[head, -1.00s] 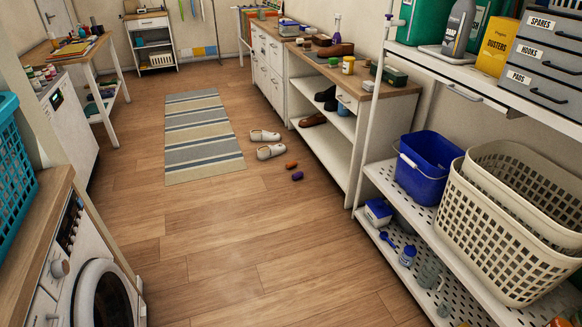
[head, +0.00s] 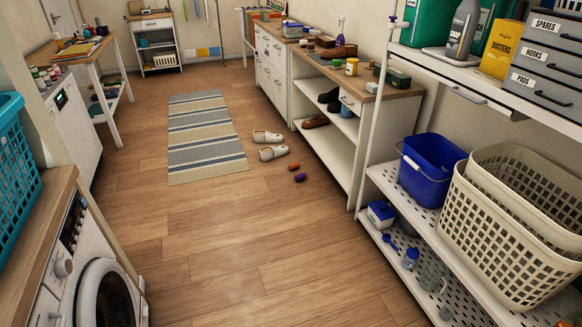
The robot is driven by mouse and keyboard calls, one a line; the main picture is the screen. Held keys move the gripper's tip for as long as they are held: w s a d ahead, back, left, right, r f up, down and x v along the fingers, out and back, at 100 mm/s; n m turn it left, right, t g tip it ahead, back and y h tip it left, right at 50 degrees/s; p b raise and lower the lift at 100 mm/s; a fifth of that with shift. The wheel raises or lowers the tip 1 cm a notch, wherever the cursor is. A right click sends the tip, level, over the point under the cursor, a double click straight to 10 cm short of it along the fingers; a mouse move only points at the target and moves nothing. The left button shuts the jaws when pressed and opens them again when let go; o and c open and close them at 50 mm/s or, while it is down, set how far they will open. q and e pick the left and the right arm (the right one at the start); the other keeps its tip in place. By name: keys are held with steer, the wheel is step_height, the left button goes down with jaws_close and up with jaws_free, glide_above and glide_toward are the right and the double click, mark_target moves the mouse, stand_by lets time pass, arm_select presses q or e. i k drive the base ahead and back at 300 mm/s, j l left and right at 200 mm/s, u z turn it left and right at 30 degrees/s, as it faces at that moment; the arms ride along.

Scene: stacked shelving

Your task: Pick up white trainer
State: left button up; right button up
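A pair of white shoes lies on the wooden floor just right of the striped rug, in front of the low open shelf unit. The nearer white trainer (head: 273,153) and the farther white shoe (head: 267,136) sit close together, apart from each other. They are small in view, so I cannot tell whether they are trainers or clogs. Neither of my grippers shows in the head view.
Orange (head: 294,167) and purple (head: 300,177) small items lie on the floor near the shoes. The striped rug (head: 205,160) is left of them. Perforated shelving (head: 375,175) with baskets stands right, a washing machine (head: 95,285) left. The floor between is clear.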

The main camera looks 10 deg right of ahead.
mark_target(259, 136)
steer(key=i+z, duration=0.1)
steer(key=i, duration=5.35)
steer(key=i+l+u, duration=0.1)
steer(key=i+u, duration=0.15)
steer(key=i+l+u, duration=0.2)
steer(key=i, duration=0.25)
